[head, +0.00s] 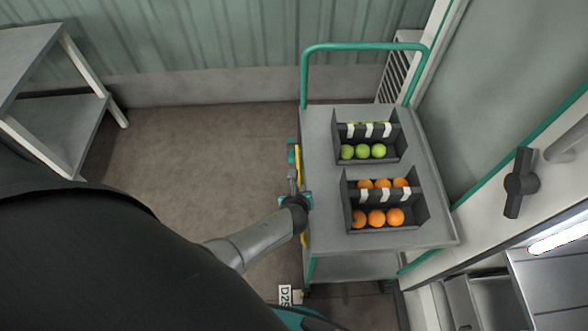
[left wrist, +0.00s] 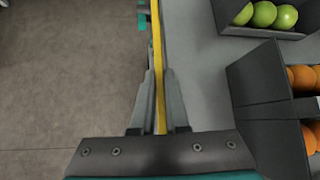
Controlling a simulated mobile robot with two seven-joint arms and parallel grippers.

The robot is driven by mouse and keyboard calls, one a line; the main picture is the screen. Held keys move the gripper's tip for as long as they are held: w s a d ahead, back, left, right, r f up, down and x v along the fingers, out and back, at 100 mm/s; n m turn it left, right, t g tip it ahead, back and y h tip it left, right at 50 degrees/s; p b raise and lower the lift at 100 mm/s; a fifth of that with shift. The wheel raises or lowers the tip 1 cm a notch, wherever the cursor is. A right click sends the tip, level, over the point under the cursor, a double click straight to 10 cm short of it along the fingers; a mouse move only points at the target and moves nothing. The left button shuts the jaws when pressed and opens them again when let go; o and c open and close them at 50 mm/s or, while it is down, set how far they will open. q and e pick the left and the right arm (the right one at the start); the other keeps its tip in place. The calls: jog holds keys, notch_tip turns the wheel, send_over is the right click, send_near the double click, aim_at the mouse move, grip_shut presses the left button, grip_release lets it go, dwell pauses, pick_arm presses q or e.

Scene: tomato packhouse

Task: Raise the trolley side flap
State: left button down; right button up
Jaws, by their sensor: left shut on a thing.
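The trolley (head: 318,150) has a grey top and a green push handle (head: 365,46). Its side flap shows as a thin yellow edge (head: 298,160) along the left side of the top, seen almost edge-on. I cannot tell its exact tilt. My left gripper (head: 300,197) is at this edge, near the middle of the trolley's left side. In the left wrist view, the yellow strip (left wrist: 157,45) runs between the two fingers of the left gripper (left wrist: 160,85), which are shut on it. My right gripper is not in view.
On the trolley top stand a crate of green tomatoes (head: 399,151) and a crate of orange tomatoes (head: 420,210). A grey shelf rack (head: 70,125) stands at the left. The floor (head: 200,150) left of the trolley is clear. A wall with a black handle (head: 519,183) is close on the right.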

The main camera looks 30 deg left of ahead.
pick_arm(q)
jog(key=shift+w+d+m+g+y, duration=0.2)
jog(key=shift+d+m+g+y, duration=0.2)
jog(key=shift+d+y, duration=0.3)
jog(key=c, duration=0.9)
grip_release()
jog(key=shift+w+a, duration=0.1)
jog(key=shift+r, duration=0.1)
jog(key=shift+r+p, duration=0.15)
jog(key=shift+p, duration=0.2)
jog(key=shift+p+v, duration=3.45)
jog(key=shift+v, duration=4)
